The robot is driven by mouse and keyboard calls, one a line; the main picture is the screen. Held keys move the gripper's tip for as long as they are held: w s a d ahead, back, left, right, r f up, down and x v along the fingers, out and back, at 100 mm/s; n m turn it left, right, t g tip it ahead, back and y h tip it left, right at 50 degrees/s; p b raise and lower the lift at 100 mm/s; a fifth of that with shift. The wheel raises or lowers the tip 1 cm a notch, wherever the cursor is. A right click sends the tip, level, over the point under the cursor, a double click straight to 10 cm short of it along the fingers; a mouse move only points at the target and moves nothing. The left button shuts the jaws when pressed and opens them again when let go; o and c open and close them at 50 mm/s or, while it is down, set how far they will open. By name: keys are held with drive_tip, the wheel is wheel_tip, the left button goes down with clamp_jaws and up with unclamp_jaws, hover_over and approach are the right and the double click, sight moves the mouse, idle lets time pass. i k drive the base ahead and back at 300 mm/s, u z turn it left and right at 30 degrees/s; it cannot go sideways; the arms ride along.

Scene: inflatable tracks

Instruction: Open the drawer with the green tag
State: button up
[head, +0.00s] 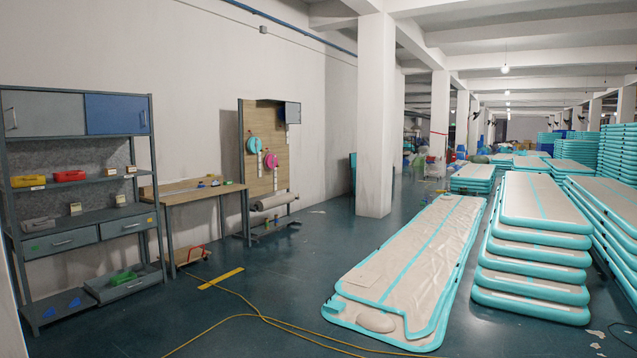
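A grey metal shelf unit (156,190) stands against the left wall. Two closed grey drawers sit side by side under its middle shelf. The left drawer (75,241) has a bar handle and a small green tag (37,247) near its left end. The right drawer (114,229) has a bar handle and a small yellowish tag (149,220) near its right end. Lower down, a grey drawer or tray (98,292) sticks out and holds a green object (123,277). My gripper is not in view.
A wooden workbench (172,197) stands right of the shelf. A yellow cable (235,294) and a yellow floor strip (221,279) lie on the floor. Blue pieces (74,303) lie at the shelf's base. Inflatable tracks (420,262) fill the right. The floor before the shelf is mostly clear.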

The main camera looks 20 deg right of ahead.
sight(37, 247)
drive_tip(key=z, duration=0.8)
drive_tip(key=i, duration=4.55)
drive_tip(key=u, duration=1.15)
drive_tip(key=i, duration=5.6)
drive_tip(key=u, duration=0.45)
